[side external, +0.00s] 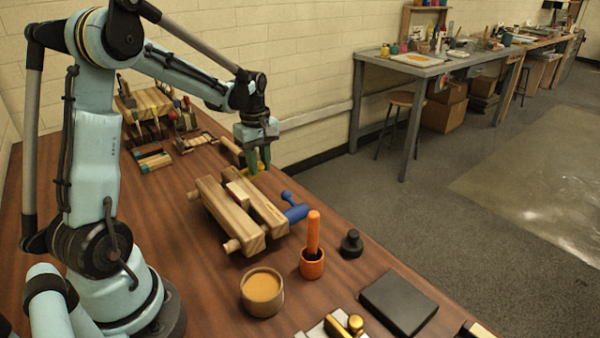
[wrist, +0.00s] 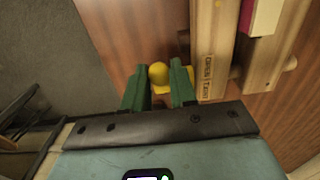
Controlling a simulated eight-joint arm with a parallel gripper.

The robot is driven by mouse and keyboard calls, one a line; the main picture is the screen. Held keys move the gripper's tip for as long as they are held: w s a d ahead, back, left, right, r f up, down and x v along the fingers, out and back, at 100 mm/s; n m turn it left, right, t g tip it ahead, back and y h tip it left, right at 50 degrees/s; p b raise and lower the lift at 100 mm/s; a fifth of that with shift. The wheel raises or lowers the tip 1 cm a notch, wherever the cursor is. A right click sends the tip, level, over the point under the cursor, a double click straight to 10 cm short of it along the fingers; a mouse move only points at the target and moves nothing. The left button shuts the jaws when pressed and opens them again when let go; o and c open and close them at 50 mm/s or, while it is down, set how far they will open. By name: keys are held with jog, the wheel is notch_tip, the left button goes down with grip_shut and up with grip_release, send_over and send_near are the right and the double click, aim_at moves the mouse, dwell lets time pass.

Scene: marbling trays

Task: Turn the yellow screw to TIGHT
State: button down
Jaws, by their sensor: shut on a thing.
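A wooden clamp (side external: 228,205) of two thick beams lies on the brown bench, with a red-and-cream block (wrist: 261,17) between the beams. The yellow screw (wrist: 159,74) has a rounded knob and sits at the clamp's far end; in the side view only a bit of yellow shows at my fingertips. A label reading OPEN and TIGHT (wrist: 207,75) is on the beam beside it. My gripper (wrist: 159,84) has its green fingers shut on the yellow screw, one on each side; the gripper also shows in the side view (side external: 258,162).
An orange cup with an orange handle (side external: 312,262), a tan-filled bowl (side external: 262,292), a black knob-topped weight (side external: 351,244) and a black slab (side external: 398,303) stand nearer the camera. Wooden racks (side external: 150,105) stand behind. The bench edge is close to the right of the clamp.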

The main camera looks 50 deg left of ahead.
jog(key=c, duration=1.2)
grip_release()
jog(key=shift+a, duration=0.1)
jog(key=shift+d+f, duration=0.2)
jog(key=shift+d, duration=0.1)
grip_shut()
jog(key=shift+a+r, duration=0.35)
jog(key=shift+a, duration=0.1)
